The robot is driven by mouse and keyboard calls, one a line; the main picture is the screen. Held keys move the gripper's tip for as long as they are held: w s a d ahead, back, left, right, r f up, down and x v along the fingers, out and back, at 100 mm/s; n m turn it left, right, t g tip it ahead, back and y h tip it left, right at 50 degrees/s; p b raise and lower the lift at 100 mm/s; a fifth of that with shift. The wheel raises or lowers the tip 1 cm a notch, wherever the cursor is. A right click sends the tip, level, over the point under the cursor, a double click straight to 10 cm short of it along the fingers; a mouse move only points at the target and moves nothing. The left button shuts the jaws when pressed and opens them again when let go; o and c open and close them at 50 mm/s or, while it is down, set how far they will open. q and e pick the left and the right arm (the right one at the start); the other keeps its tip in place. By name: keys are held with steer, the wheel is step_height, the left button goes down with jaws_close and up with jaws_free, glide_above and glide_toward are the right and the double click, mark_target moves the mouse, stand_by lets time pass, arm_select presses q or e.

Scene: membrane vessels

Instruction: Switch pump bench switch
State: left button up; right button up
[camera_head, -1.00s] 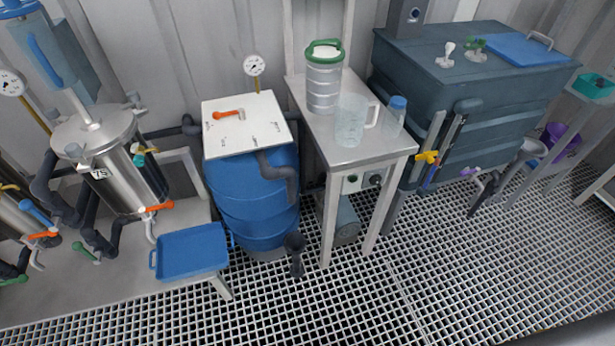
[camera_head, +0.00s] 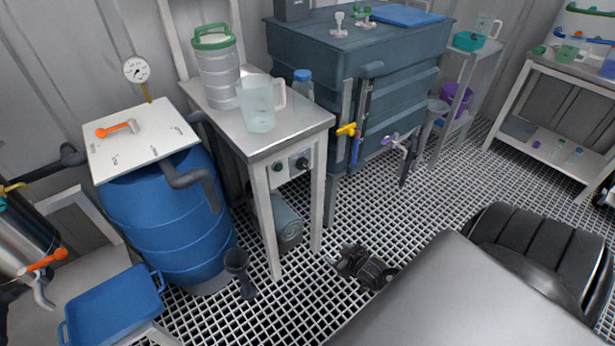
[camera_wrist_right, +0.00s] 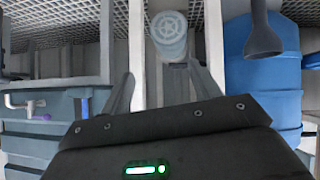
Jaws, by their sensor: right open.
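The pump bench (camera_head: 300,130) is a small steel-topped table between the blue barrel and the grey-blue tank. That view appears upside down; I cannot make out the switch there. My left gripper is not visible.
A pump cylinder (camera_head: 287,222) lies under the bench and shows in the wrist view (camera_wrist_right: 168,35). A clear jug (camera_head: 260,103), a green-lidded container (camera_head: 217,75) and a blue-capped bottle (camera_head: 303,88) stand on top. The blue barrel (camera_head: 170,225) is left, the tank (camera_head: 400,85) right.

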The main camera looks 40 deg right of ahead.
steer(key=w+d+r+t+b, duration=0.35)
steer(key=w+r, duration=0.35)
steer(key=r, duration=0.3)
steer(key=n+t+y+b, duration=0.1)
steer(key=n+t+b, duration=0.1)
steer(key=t+b, duration=0.2)
glide_toward(306, 167)
steer(key=w+b, duration=0.1)
steer(key=w, duration=0.3)
steer(key=w+b, duration=0.1)
steer(key=w, duration=0.2)
steer(key=shift+w+d+f, duration=0.1)
steer(key=shift+w+f, duration=0.1)
steer(key=shift+w, duration=0.2)
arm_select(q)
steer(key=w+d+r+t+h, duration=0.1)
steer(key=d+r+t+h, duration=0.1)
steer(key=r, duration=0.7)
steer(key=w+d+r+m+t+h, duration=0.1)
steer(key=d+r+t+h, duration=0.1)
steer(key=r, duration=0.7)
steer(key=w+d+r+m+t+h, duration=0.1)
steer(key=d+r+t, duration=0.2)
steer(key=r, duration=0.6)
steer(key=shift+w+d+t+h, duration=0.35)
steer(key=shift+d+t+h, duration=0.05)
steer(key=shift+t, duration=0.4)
arm_select(e)
steer(key=shift+w, duration=0.75)
